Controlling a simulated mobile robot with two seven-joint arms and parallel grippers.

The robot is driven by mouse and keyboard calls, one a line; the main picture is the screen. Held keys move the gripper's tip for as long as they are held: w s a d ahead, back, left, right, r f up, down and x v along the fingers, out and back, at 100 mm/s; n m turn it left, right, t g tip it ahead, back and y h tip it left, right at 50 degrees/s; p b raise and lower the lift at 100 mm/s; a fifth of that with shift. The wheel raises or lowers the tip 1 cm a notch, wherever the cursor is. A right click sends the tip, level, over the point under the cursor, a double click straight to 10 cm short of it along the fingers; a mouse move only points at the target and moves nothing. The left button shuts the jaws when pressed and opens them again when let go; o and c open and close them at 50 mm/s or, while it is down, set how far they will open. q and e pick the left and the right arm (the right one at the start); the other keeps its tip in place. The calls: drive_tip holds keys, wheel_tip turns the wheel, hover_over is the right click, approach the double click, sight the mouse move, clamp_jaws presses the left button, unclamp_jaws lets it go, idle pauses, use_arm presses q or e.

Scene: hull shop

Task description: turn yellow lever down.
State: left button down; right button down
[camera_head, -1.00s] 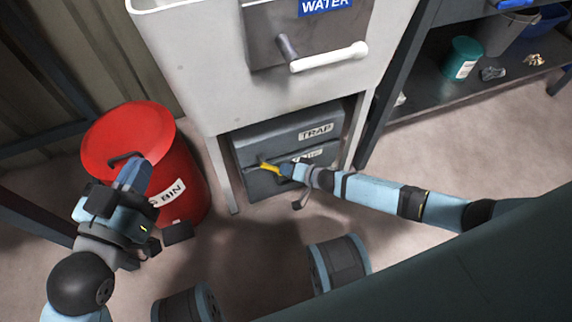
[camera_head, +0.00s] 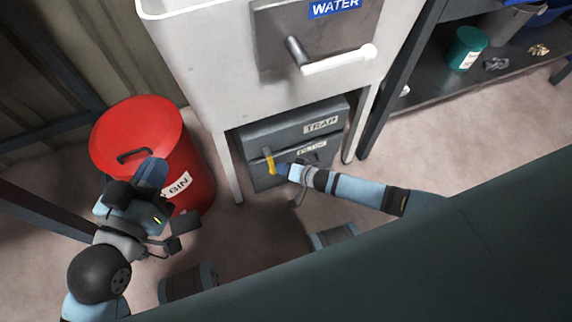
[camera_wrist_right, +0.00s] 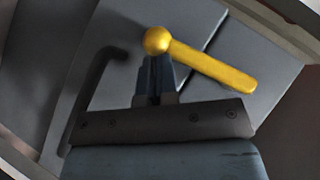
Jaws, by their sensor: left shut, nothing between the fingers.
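The yellow lever (camera_head: 271,164) is on the front of the grey trap box (camera_head: 254,133) under the white sink unit. It points mostly downward in the head view. In the right wrist view the lever (camera_wrist_right: 212,66) has a round knob at one end and lies across the fingertips. My right gripper (camera_head: 281,169) is at the lever, its fingers (camera_wrist_right: 160,64) close together with the tips by the knob, seemingly touching it. The exact contact is hidden. My left gripper (camera_head: 154,165) is shut and empty beside the red bin.
The red bin (camera_head: 137,128) stands left of the trap box. Above the box is a panel labelled WATER with a white handle (camera_head: 340,60). A dark shelf with a green pot (camera_head: 466,48) is at the right. A dark bent bar (camera_wrist_right: 90,90) shows beside my right fingers.

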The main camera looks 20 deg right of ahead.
use_arm(q)
drive_tip(key=shift+s, duration=0.15)
use_arm(e)
drive_tip(key=shift+a+f, duration=0.1)
drive_tip(key=shift+a, duration=0.2)
use_arm(q)
drive_tip(key=shift+r, duration=0.2)
drive_tip(key=shift+r, duration=0.1)
